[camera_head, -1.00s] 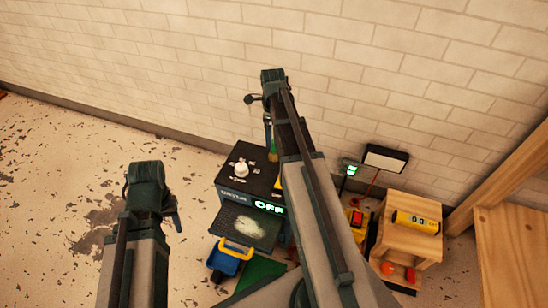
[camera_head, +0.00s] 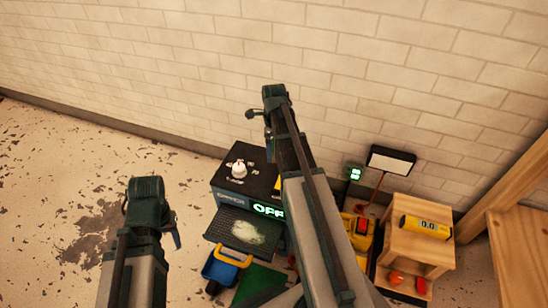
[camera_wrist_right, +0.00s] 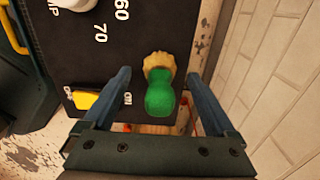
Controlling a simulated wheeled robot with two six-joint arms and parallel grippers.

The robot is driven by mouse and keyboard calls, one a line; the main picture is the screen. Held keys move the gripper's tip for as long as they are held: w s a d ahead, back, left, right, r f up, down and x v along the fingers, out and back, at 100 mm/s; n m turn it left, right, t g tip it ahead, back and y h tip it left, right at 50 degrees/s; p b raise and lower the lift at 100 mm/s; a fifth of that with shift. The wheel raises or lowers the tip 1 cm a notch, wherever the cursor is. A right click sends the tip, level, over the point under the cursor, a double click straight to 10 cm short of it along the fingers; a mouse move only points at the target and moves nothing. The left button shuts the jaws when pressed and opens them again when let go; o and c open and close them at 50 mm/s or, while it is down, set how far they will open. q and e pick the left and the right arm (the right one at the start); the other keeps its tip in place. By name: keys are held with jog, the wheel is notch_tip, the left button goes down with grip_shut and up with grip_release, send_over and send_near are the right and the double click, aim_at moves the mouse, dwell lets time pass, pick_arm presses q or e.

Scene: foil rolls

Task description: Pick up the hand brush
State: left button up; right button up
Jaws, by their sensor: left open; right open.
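The hand brush (camera_wrist_right: 160,92) has a rounded green handle and pale yellowish bristles. In the right wrist view it is on the black top of a machine (camera_wrist_right: 70,55), beside the edge near the wall. My right gripper (camera_wrist_right: 160,76) is open, with one blue finger on each side of the brush in the picture; I cannot tell whether they touch it. In the head view the right arm hides the brush. My left gripper (camera_head: 174,238) is open and empty, over the floor left of the machine.
The machine has a white knob (camera_head: 239,170), a green OFF display (camera_head: 268,210) and a yellow switch (camera_wrist_right: 84,99). A wooden stand (camera_head: 418,246) is right, the brick wall behind.

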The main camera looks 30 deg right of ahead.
jog(key=shift+f, duration=0.15)
grip_shut()
dwell(0.4)
